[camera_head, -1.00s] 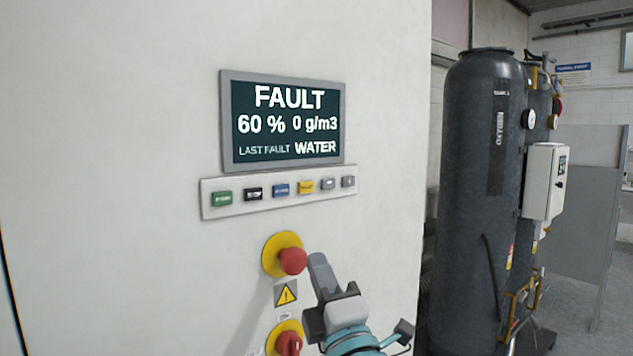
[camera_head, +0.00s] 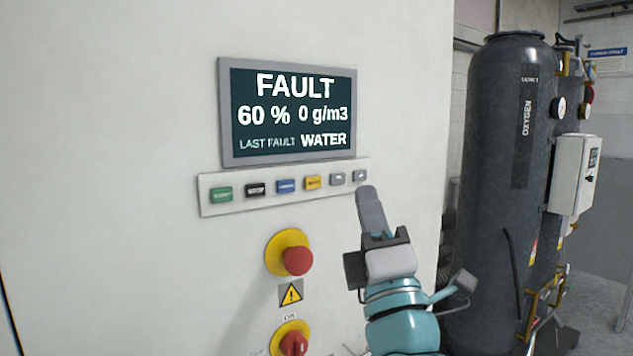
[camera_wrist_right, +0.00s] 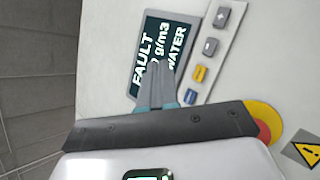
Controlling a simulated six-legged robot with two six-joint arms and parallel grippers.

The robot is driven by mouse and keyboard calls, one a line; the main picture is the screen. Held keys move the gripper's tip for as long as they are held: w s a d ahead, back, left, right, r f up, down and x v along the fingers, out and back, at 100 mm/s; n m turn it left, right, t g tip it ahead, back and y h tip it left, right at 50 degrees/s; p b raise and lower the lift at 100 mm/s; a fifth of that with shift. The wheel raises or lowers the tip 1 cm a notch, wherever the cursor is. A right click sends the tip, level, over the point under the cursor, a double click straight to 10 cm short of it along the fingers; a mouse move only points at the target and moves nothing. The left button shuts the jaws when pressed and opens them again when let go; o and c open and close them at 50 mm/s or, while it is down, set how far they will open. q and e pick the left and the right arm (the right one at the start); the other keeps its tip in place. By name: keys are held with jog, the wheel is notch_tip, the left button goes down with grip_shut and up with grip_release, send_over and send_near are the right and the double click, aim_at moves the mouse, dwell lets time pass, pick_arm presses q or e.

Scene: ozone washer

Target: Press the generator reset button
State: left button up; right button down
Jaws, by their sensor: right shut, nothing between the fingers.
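A strip of small buttons (camera_head: 208,201) runs under the display on the pale cabinet. From left they are green (camera_head: 221,194), black (camera_head: 256,189), blue (camera_head: 286,186), yellow (camera_head: 313,183) and two grey ones. Their labels are too blurred to read surely, so I cannot tell which is the reset button. My right gripper (camera_head: 367,193) is shut and empty, its tip just below the rightmost grey button in the picture; contact does not show. In the wrist view, my right gripper (camera_wrist_right: 161,68) overlaps the display, beside the yellow button (camera_wrist_right: 199,74). My left gripper is not in view.
The display (camera_head: 290,115) reads FAULT, 60 %, 0 g/m3, last fault WATER. A red emergency-stop button (camera_head: 298,261) on a yellow disc sits below the strip, with a red knob (camera_head: 294,344) lower. A dark oxygen tank (camera_head: 490,180) stands right of the cabinet.

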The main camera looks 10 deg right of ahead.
aim_at(313, 182)
jog(key=w+a+p, duration=0.1)
jog(key=w, duration=0.1)
jog(key=w+a+p, duration=0.1)
jog(key=w, duration=0.2)
jog(key=w+a+p, duration=0.1)
jog(key=w, duration=0.2)
jog(key=shift+w, duration=0.1)
jog(key=shift+w, duration=0.15)
dwell(1.9)
jog(key=shift+w+a, duration=0.15)
jog(key=shift+w, duration=0.15)
